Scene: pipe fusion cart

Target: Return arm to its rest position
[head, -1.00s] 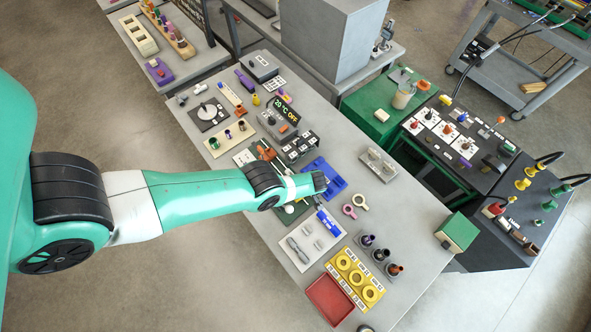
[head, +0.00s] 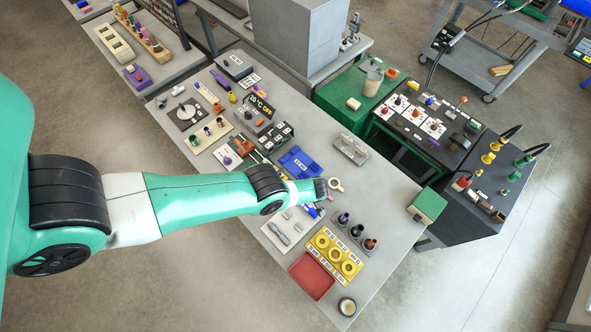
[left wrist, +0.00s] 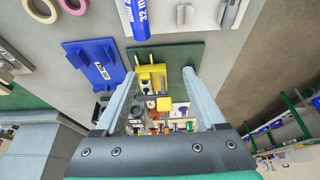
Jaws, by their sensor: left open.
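My left arm comes in from the left in the head view and reaches over the grey workbench (head: 385,215). My left gripper (head: 322,188) is above the bench, next to a cream ring (head: 336,184) and in front of a blue holder (head: 298,162). In the left wrist view the two fingers (left wrist: 163,95) are apart, with nothing held between them. Beyond them are a green plate (left wrist: 178,56) with a yellow part (left wrist: 152,76) and the blue holder (left wrist: 96,64). The arm hides part of the bench. My right gripper is not in view.
A yellow ring block (head: 335,253), a red tray (head: 311,276) and a rack of dark cups (head: 357,231) stand near the bench's front end. A green box (head: 427,205) is at its right edge. Bare floor (head: 200,285) lies left of the bench.

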